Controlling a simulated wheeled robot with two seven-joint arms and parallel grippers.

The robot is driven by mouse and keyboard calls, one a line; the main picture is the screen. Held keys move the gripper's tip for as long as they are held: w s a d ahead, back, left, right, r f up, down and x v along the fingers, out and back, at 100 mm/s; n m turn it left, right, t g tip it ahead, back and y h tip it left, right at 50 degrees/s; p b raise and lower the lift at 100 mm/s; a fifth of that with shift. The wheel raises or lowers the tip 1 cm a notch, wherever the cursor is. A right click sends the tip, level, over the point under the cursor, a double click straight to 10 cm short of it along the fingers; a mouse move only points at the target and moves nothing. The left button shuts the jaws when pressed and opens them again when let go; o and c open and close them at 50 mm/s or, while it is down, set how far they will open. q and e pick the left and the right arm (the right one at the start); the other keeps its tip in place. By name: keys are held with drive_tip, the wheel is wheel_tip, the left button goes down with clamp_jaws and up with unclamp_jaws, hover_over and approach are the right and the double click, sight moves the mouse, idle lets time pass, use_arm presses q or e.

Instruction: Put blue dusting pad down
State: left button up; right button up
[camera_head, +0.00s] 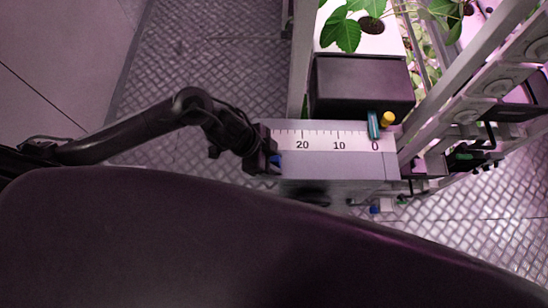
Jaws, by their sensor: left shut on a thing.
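My left gripper (272,152) is at the left end of a grey shelf with a ruler strip. It is shut on the blue dusting pad (275,159), of which only a small blue patch shows beside the dark fingers. The pad is at the shelf's left edge, close to the ruler strip; I cannot tell whether it touches the surface. Dark parts at the right (465,158) look like my right arm and gripper, but its fingers are not clear.
The ruler strip (322,134) carries the marks 20, 10 and 0. A teal stick (373,125) and a yellow-capped item (387,119) stand near the 0. A dark box (362,82) is behind, with plants (345,32) beyond. Metal rack rails (465,60) rise at the right.

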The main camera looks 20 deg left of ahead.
use_arm(q)
drive_tip(key=shift+f, duration=0.1)
drive_tip(key=o, duration=0.9)
drive_tip(key=v, duration=1.2)
drive_tip(key=shift+b, duration=0.3)
